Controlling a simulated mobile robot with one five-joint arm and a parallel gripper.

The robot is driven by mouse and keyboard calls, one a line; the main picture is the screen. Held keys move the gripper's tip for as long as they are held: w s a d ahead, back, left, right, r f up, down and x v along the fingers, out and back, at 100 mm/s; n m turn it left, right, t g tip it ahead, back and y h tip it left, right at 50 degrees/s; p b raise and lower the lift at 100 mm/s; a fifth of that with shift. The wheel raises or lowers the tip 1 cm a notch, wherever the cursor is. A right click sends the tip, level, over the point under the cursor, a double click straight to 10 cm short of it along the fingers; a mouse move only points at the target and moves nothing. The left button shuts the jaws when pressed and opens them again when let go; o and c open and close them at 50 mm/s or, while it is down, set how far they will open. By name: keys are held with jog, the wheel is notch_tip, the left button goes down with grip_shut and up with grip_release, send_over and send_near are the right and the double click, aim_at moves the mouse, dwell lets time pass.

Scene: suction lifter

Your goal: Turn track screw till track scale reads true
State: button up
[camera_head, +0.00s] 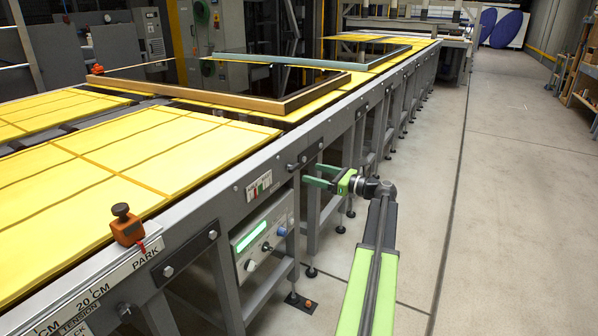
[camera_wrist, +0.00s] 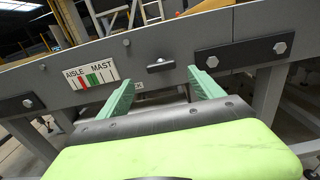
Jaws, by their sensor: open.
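The track scale (camera_wrist: 90,82), a white plate lettered AISLE and MAST, is on the grey beam at left in the wrist view. A red mark stands left of its green band, on the AISLE side. It also shows in the head view (camera_head: 258,187). The track screw appears to be the small dark bar-shaped handle (camera_wrist: 160,66) on the beam, right of the scale. In the head view the handle (camera_head: 297,164) is near my gripper (camera_head: 311,174). My gripper (camera_wrist: 160,78) is open and empty, its green fingers on either side of the handle in the picture. I cannot tell whether they touch the beam.
A control box (camera_head: 262,240) with a green display and knobs hangs under the beam. An orange block with a black knob (camera_head: 128,227) sits on a ruled rail at lower left. Yellow panels (camera_head: 90,165) and a brown frame (camera_head: 225,98) lie on top. The aisle floor (camera_head: 510,200) is clear.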

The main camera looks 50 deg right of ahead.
aim_at(296, 169)
jog(key=x, duration=0.6)
jog(key=shift+w, duration=0.3)
jog(key=c, duration=1.4)
jog(key=shift+o, duration=0.5)
jog(key=shift+a+f, duration=0.1)
jog(key=shift+a, duration=0.2)
jog(key=shift+d+n, duration=0.2)
jog(key=shift+n, duration=0.1)
jog(key=shift+c, duration=0.4)
